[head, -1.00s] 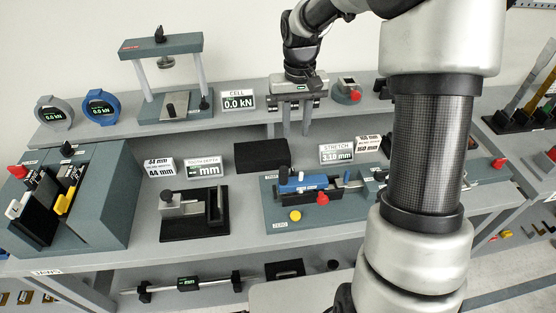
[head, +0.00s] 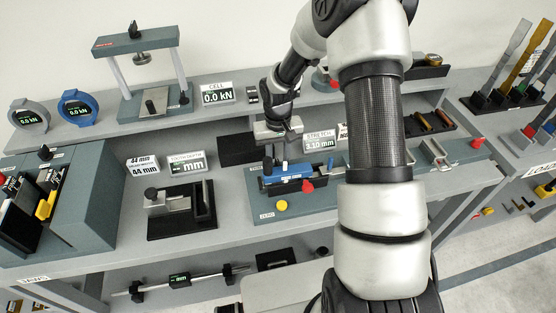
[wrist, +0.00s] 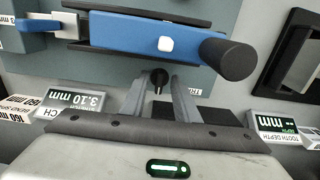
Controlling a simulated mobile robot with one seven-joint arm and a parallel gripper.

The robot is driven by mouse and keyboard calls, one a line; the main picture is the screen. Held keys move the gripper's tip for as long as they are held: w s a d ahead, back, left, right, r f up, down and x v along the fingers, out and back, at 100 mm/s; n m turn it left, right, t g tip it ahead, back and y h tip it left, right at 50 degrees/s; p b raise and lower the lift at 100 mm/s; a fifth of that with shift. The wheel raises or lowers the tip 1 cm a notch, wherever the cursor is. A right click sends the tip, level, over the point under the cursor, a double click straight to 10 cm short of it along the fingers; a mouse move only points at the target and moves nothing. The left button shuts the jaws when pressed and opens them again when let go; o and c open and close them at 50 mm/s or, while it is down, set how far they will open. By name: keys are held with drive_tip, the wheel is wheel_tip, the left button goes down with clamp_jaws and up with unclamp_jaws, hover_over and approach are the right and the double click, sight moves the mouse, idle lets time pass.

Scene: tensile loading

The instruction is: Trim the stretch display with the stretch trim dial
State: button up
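The stretch display (head: 320,143) reads 3.10 mm in the head view. It also shows upside down at the left of the wrist view (wrist: 75,99). In the wrist view a small black knob (wrist: 160,77), apparently the stretch trim dial, stands beside a partly hidden label starting "TRI". My gripper (wrist: 162,88) is open, with its two fingers apart and the knob between or just beyond their tips; contact cannot be told. In the head view my gripper (head: 272,158) points down behind the blue instrument (head: 284,186), and the dial is not clearly visible.
The blue instrument with its black knob (wrist: 229,58) lies just beyond my fingertips in the wrist view. The tooth depth display (head: 187,163) and a black fixture (head: 181,217) stand to the left. A yellow button (head: 282,206) sits at the front of the instrument's base.

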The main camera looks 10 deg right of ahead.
drive_tip(key=shift+f, duration=0.2)
clamp_jaws()
drive_tip(key=shift+n, duration=0.3)
drive_tip(key=n, duration=0.6)
drive_tip(key=shift+d+b, duration=0.1)
drive_tip(key=shift+b, duration=0.2)
drive_tip(key=n, duration=0.6)
drive_tip(key=shift+w+d+p, duration=0.1)
drive_tip(key=shift+w+p, duration=0.05)
drive_tip(key=shift+p, duration=0.2)
drive_tip(key=shift+n, duration=0.4)
